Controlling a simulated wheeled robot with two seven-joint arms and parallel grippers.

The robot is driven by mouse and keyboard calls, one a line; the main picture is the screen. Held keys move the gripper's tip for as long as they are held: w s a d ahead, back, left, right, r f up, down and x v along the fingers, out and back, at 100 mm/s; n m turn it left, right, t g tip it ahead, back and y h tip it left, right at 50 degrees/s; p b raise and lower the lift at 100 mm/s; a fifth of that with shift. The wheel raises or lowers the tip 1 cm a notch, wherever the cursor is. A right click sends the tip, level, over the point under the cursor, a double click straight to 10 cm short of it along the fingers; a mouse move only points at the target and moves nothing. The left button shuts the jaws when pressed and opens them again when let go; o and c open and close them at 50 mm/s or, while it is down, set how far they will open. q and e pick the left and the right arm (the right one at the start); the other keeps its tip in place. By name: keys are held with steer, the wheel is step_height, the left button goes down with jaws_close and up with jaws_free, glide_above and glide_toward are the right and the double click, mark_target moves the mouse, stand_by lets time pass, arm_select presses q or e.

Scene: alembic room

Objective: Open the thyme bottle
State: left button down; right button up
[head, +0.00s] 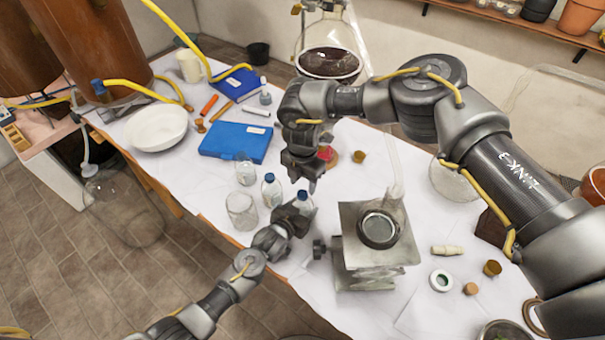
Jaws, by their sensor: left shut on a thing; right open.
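Two small clear bottles with blue caps stand close together near the table's front edge. My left gripper (294,215) is shut on the right-hand bottle (306,204), around its body. Its blue cap shows above the fingers. The other bottle (271,192) stands free just to the left. I cannot read any label, so I cannot tell from the picture which is thyme. My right gripper (303,185) is open and points down, just above the held bottle's cap. I cannot tell whether it touches the cap.
A clear glass jar (241,211) and a small glass (245,172) stand left of the bottles. A metal lab jack (362,262) stands close on the right. A blue case (236,142) lies behind, and a white bowl (157,128) is at the left.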

mark_target(302, 194)
arm_select(q)
steer(key=shift+f, duration=0.15)
arm_select(e)
steer(key=shift+f, duration=2.15)
steer(key=c, duration=1)
steer(key=n, duration=0.6)
jaws_close()
steer(key=n, duration=0.7)
steer(key=shift+r, duration=0.25)
steer(key=shift+r, duration=0.9)
